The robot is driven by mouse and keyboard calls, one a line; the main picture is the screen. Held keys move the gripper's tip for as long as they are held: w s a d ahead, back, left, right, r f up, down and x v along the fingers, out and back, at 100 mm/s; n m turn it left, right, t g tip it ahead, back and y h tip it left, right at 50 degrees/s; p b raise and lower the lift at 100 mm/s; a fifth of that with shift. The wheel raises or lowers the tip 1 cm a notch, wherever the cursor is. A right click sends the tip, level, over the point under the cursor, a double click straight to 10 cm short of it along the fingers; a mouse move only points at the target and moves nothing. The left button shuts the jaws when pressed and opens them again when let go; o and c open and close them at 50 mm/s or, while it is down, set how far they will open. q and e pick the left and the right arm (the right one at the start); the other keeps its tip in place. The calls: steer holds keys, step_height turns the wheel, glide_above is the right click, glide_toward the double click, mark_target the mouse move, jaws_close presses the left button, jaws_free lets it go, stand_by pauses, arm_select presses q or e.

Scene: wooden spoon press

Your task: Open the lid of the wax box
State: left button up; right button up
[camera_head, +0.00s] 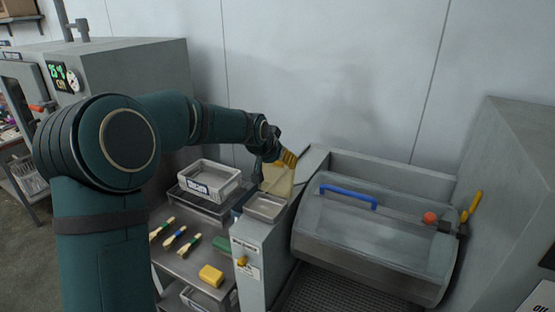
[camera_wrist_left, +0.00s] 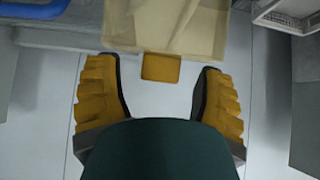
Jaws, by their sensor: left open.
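The wax box (camera_head: 265,206) is a small light-grey open-topped box on top of the grey cabinet, left of the big drum in the head view. A cream panel (camera_head: 277,181), which looks like its lid, stands raised at the box's back edge. In the left wrist view the cream lid (camera_wrist_left: 170,22) shows at the top, with a yellow tab (camera_wrist_left: 161,68) on its edge. My left gripper (camera_head: 287,158) is at the panel's upper edge. Its fingers (camera_wrist_left: 158,70) are spread on either side of the tab, with gaps to both. My right gripper is not in view.
A grey drum with a blue handle (camera_head: 348,196) stands to the right. A white labelled basket (camera_head: 209,179) is on the left. Brushes (camera_head: 175,238) and a yellow block (camera_head: 211,275) lie on the lower shelf. A wall stands close behind.

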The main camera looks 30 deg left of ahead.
arm_select(q)
steer(key=v, duration=1.2)
steer(key=shift+f, duration=0.1)
